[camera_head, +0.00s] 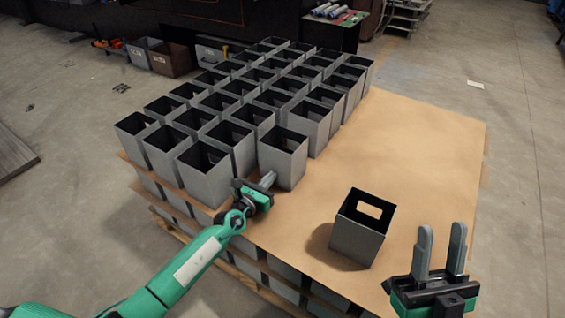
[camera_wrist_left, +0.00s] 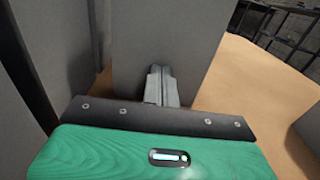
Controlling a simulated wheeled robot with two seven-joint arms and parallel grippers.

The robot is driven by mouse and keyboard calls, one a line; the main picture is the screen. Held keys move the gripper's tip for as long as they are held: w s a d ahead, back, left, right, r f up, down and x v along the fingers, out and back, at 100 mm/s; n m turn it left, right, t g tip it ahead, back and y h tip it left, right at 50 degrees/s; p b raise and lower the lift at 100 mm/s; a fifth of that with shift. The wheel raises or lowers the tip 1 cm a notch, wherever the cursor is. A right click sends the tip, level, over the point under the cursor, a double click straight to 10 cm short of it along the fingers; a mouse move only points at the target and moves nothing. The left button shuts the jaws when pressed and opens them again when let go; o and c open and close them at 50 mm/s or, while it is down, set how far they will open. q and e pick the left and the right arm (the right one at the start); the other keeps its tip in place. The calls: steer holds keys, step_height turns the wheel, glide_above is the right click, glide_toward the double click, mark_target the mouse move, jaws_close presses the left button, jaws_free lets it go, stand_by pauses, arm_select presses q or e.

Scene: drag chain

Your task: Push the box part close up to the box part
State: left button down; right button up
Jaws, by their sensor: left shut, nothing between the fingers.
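Grey open-topped box parts stand upright in rows on brown sheet. The nearest right-hand box part (camera_head: 283,165) of the group stands beside a front-row box part (camera_head: 205,178). My left gripper (camera_head: 268,179) is shut and empty, low at the near face of that right-hand box. In the left wrist view the shut fingers (camera_wrist_left: 160,72) point at a grey box face (camera_wrist_left: 165,35); whether they touch it I cannot tell. Another box part (camera_head: 357,240) stands alone to the right. My right gripper (camera_head: 440,248) is open and empty at the lower right, its two fingers apart.
The brown sheet (camera_head: 420,140) is bare on the right side. Layers of boxes (camera_head: 285,288) lie under it on a pallet. Several more boxes (camera_head: 275,75) fill the far part of the stack. Bins (camera_head: 170,60) stand on the floor at the back left.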

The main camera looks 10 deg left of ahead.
mark_target(278, 169)
arm_select(q)
steer(key=shift+w, duration=0.15)
stand_by(0.4)
steer(key=shift+b+x, duration=0.85)
steer(key=shift+x, duration=1.65)
steer(key=shift+b+x, duration=0.85)
steer(key=shift+x, duration=1.35)
steer(key=shift+s+a+p, duration=0.1)
steer(key=shift+s+p, duration=0.3)
steer(key=shift+s, duration=0.1)
steer(key=p+v, duration=0.1)
steer(key=v, duration=0.2)
steer(key=shift+s+a, duration=0.1)
steer(key=shift+s, duration=0.1)
steer(key=shift+p+v, duration=0.5)
steer(key=shift+v, duration=0.8)
